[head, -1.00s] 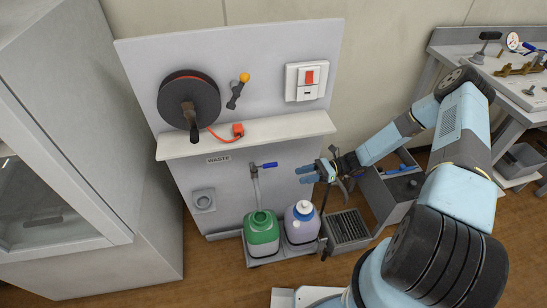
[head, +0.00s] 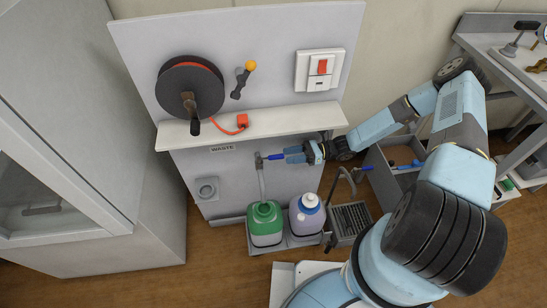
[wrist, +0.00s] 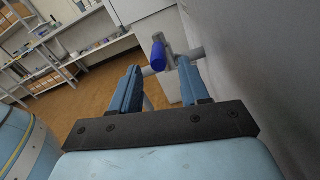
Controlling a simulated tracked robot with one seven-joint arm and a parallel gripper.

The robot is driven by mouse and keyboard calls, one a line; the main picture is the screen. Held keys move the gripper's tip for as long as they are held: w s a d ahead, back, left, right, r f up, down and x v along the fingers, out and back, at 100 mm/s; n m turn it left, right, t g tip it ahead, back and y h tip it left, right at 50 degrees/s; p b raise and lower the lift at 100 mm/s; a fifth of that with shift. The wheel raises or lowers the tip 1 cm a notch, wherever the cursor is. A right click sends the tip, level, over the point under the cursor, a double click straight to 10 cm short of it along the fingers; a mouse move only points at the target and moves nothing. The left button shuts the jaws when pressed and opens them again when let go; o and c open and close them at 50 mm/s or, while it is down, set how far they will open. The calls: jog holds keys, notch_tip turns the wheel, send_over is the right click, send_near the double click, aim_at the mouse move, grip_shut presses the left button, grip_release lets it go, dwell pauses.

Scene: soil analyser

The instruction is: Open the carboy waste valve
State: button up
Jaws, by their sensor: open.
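The waste valve has a blue lever (head: 276,157) pointing sideways to the right, on a grey pipe (head: 262,182) under the WASTE label (head: 222,148). A green carboy (head: 264,224) stands under the pipe. My gripper (head: 287,155) is open at the lever's right end, its fingers pointing left along the lever. In the wrist view the blue lever (wrist: 158,56) shows end-on in the gap between my open fingertips (wrist: 160,70). I see no clear contact with either finger. The fingers hide part of the valve body.
A white-and-purple carboy (head: 306,216) stands beside the green one. A shelf (head: 290,118) juts out just above my gripper. Above it are a hose reel (head: 178,92) and a red switch (head: 322,67). A dark rack (head: 351,220) and a grey bin (head: 382,182) lie to the right.

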aim_at(270, 158)
jog(key=x, duration=0.7)
jog(key=shift+c, duration=0.3)
grip_shut()
dwell(0.4)
